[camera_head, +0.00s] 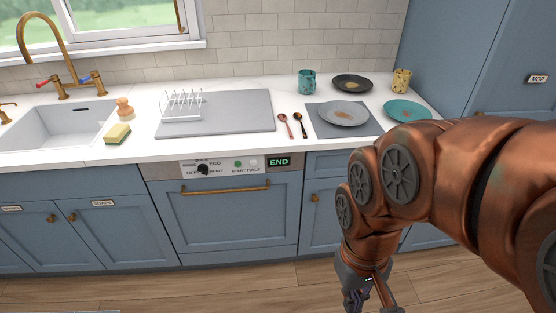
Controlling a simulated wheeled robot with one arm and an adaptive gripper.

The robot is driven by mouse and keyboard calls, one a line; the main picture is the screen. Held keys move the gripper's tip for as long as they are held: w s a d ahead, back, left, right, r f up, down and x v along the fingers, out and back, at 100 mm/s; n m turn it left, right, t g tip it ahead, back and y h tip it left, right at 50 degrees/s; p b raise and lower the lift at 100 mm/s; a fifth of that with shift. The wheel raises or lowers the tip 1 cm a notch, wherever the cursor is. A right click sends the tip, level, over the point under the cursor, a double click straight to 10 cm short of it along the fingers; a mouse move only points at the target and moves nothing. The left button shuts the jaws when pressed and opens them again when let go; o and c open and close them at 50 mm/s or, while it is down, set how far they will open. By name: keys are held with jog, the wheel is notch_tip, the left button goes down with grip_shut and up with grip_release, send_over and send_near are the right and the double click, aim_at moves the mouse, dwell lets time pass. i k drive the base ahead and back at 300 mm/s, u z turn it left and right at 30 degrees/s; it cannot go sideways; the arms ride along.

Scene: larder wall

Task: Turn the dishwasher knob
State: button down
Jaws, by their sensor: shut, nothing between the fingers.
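The dishwasher (225,208) is a blue panelled front under the counter, left of centre, with a brass bar handle (226,189). Its control strip (222,167) runs along the top edge. The black knob (204,170) is at the strip's left, among labels such as OFF, ECO and HEAVY; its exact pointing is too small to tell. A green lit button and an END display (279,162) are to its right. My gripper (368,305) hangs low at the bottom right, shut and empty, well apart from the knob. Its fingertips are partly cut off by the frame.
A sink (60,128) with a brass tap is at left. A sponge (117,134), a grey drying mat (235,112) with a rack, spoons, plates and cups stand on the counter. The wooden floor (260,285) before the dishwasher is clear. My arm fills the right.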

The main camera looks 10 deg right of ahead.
aim_at(203, 169)
jog(key=z, duration=0.05)
jog(key=k, duration=0.5)
jog(key=u, duration=1.75)
jog(key=i, duration=0.4)
jog(key=z, duration=0.05)
